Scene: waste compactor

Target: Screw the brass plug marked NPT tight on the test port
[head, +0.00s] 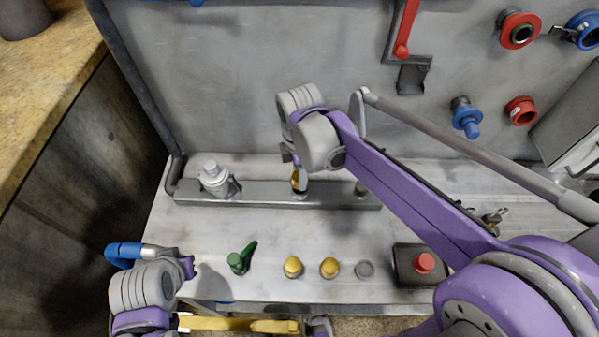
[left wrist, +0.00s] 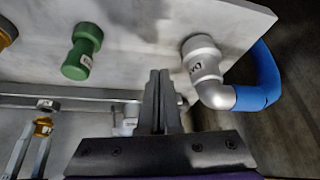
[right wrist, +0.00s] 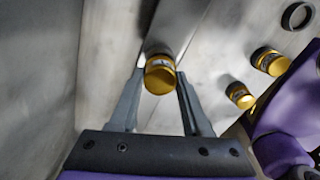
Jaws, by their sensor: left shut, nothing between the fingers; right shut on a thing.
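My right gripper (head: 298,182) is shut on a brass plug (head: 296,178), held upright over the middle of the grey bar on the bench. The right wrist view shows the plug (right wrist: 159,76) between the fingers; its marking is not legible. The test port under it is hidden by plug and fingers, so I cannot tell whether the plug is seated. Two more brass plugs (head: 293,267) (head: 329,267) stand at the front of the bench. My left gripper (head: 190,268) is shut and empty near the bench's front left edge.
The grey bar (head: 250,194) carries a grey fitting (head: 214,178) at its left end. A green plug (head: 240,259), a grey ring (head: 364,269) and a red button box (head: 423,264) stand in front. A grey elbow (left wrist: 205,70) with a blue hose is near my left gripper.

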